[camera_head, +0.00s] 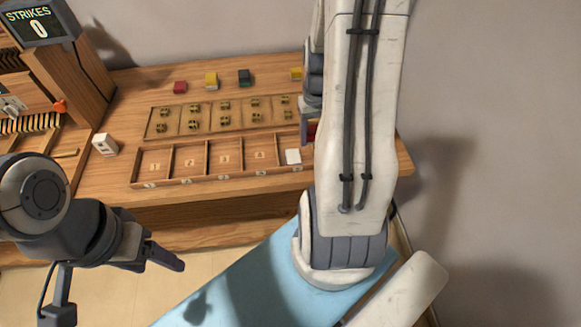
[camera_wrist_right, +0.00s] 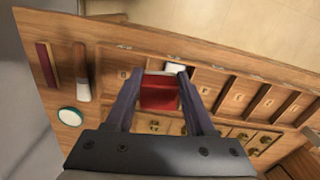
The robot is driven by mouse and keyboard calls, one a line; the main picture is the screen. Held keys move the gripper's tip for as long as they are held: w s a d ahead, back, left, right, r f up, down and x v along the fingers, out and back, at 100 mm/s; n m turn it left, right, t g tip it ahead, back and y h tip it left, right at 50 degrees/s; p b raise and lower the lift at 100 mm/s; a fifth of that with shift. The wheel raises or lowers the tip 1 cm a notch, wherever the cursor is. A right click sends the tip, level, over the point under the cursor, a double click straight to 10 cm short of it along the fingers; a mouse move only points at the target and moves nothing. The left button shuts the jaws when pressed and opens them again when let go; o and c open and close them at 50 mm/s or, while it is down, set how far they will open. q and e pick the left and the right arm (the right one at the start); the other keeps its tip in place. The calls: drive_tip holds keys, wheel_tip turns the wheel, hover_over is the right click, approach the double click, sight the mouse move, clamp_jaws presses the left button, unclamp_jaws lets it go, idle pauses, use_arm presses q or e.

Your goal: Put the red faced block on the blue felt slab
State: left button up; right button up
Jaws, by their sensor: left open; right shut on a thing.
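My right gripper (camera_wrist_right: 155,80) is shut on a red faced block (camera_wrist_right: 158,94) in the right wrist view, its red side between the two fingers. In the head view the block's red side (camera_head: 312,130) shows partly beside my right arm, near the right end of the wooden tray. My left gripper (camera_head: 160,258) is open and empty, low in front of the table. I cannot pick out the blue felt slab with certainty; my right arm hides part of the table's right side.
A light blue surface (camera_head: 250,285) lies below the table.

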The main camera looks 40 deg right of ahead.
drive_tip(key=s+d+m+b, duration=0.1)
drive_tip(key=s+d+b, duration=0.1)
drive_tip(key=s+d, duration=0.15)
drive_tip(key=p, duration=0.2)
hover_over(294, 159)
wheel_tip(294, 159, down, 7)
drive_tip(key=shift+s+a+f, duration=0.1)
drive_tip(key=shift+s+f, duration=0.05)
wheel_tip(294, 159, down, 4)
drive_tip(key=shift+r+p, duration=0.1)
drive_tip(key=shift+p, duration=0.25)
use_arm(q)
drive_tip(key=shift+f, duration=0.35)
use_arm(e)
drive_tip(key=shift+f, duration=0.2)
drive_tip(key=shift+f, duration=0.15)
drive_tip(key=o, duration=1.3)
use_arm(q)
drive_tip(key=shift+f, duration=0.1)
drive_tip(key=shift+d, duration=0.1)
